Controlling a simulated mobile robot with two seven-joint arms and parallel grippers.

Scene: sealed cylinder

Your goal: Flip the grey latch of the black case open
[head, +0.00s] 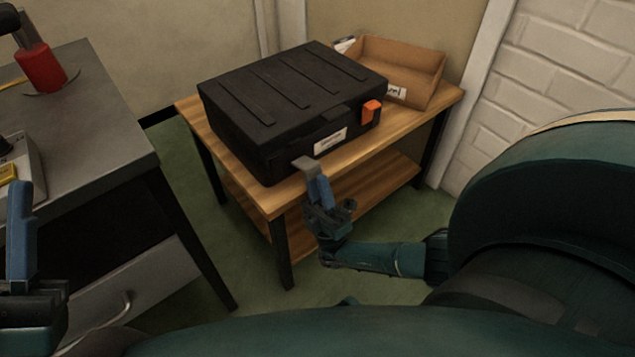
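The black case (290,95) sits closed on a wooden table, its label facing front. The grey latch (305,163) is on the case's front, left of the label, and looks tilted outward. An orange latch (371,111) is on the front at the right. My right gripper (317,180) is just in front of the case, its blue fingers pointing up at the grey latch; they overlap it in the view, and contact is not clear. Its fingers line up, hiding any gap. My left gripper (22,215) is at the left edge, partly cut off, away from the case.
The wooden table (440,102) has a lower shelf. An open cardboard box (410,65) stands behind the case at right. A grey workbench (95,110) with a red object (40,68) is at left. A white brick wall (570,70) bounds the right.

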